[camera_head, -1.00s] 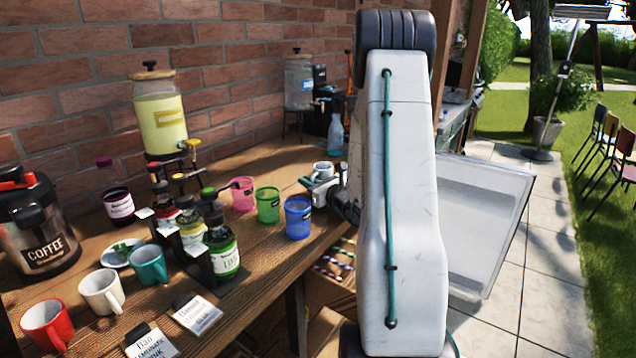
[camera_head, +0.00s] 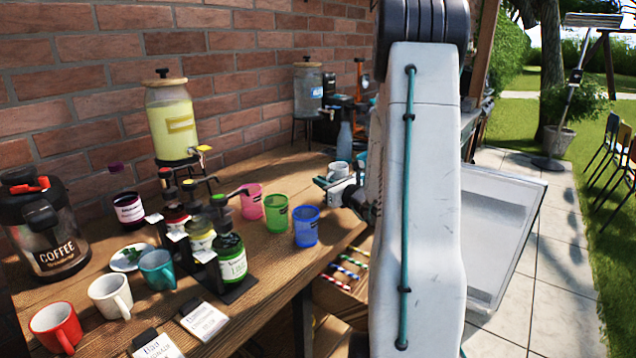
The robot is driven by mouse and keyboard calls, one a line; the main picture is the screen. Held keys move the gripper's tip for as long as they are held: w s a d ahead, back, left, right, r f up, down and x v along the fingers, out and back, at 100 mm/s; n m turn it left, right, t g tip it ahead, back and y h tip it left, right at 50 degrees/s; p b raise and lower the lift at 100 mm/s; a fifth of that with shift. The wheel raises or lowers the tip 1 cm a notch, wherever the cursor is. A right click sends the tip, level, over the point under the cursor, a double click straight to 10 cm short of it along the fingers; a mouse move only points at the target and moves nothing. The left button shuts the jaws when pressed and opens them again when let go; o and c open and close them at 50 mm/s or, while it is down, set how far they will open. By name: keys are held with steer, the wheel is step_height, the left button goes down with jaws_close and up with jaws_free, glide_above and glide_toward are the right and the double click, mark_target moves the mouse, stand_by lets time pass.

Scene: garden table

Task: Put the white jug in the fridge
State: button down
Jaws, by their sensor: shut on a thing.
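The white jug (camera_head: 339,169) shows as a small white vessel at the right part of the wooden table, close to the wall side of my arm. My gripper (camera_head: 336,184) is at it and shut on it. The jug's lower part is hidden by the gripper, and whether it touches the table cannot be told. The fridge's pale door (camera_head: 503,230) stands open to the right of my arm. The fridge's inside is hidden behind my arm.
Pink, green and blue cups (camera_head: 306,226) stand left of my gripper. A bluish bottle (camera_head: 345,142) and a water dispenser (camera_head: 308,92) stand behind it. A crate of striped items (camera_head: 345,270) is below the table edge. Paving at right is clear.

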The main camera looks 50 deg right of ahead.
steer(key=shift+s+a+r, duration=0.2)
steer(key=shift+s+a, duration=0.2)
steer(key=shift+s, duration=1.75)
steer(key=shift+s+a+r, duration=0.25)
steer(key=shift+s+a, duration=0.1)
steer(key=shift+s, duration=1.75)
steer(key=shift+s+a+r, duration=0.2)
steer(key=shift+s+a, duration=0.2)
steer(key=shift+s, duration=1.75)
